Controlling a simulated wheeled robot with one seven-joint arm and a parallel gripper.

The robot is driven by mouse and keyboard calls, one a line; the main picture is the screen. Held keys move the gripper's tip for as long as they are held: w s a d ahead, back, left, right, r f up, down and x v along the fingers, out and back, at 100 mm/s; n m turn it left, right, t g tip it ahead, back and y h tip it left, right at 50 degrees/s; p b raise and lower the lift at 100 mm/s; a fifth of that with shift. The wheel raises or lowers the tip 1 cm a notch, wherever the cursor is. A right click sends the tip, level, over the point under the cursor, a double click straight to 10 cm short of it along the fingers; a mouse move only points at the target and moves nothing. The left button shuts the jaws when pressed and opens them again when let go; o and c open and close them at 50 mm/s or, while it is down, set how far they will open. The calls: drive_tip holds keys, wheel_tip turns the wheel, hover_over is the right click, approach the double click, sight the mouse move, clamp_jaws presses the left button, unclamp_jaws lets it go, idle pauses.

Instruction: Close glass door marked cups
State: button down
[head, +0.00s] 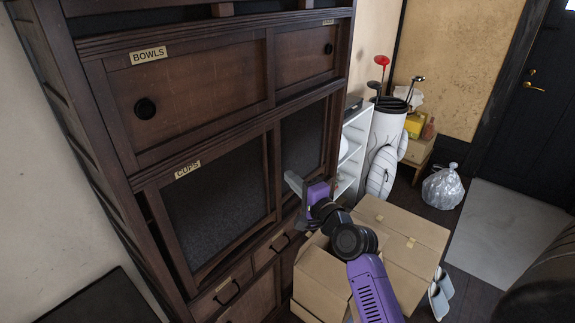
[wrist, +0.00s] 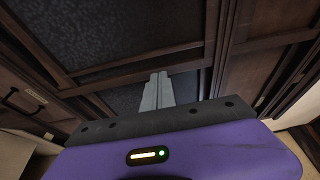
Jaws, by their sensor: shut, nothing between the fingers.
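The glass door marked CUPS (head: 218,205) is the left sliding panel in the middle of the dark wooden cabinet, with a dark speckled pane and a wooden frame. Its CUPS label (head: 187,170) sits on the rail at the top left. A narrow strip shows between its left stile and the cabinet post; I cannot tell how far it stands open. A second glass panel (head: 304,138) is to its right. My gripper (head: 291,182) is shut and empty, near the second panel's lower part. In the wrist view its fingers (wrist: 158,90) point at dark glass and wooden frames; contact is unclear.
The door marked BOWLS (head: 190,95) is above, and drawers (head: 225,287) are below. Cardboard boxes (head: 400,240) stand on the floor under my arm. A white shelf (head: 352,150) and a golf bag (head: 387,135) stand right of the cabinet.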

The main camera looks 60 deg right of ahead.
sight(264, 162)
drive_tip(key=p+x, duration=0.1)
drive_tip(key=x, duration=0.8)
drive_tip(key=shift+w+d, duration=0.1)
drive_tip(key=shift+w, duration=0.1)
drive_tip(key=shift+w+a+r+p, duration=0.1)
drive_tip(key=shift+w+a+p, duration=0.05)
drive_tip(key=shift+a+p, duration=0.4)
drive_tip(key=shift+w+a+r+p, duration=0.1)
drive_tip(key=shift+w+a+p, duration=0.05)
drive_tip(key=shift+a+p, duration=0.4)
drive_tip(key=shift+w+a+f, duration=0.1)
drive_tip(key=shift+a+f, duration=0.05)
drive_tip(key=shift+a, duration=0.15)
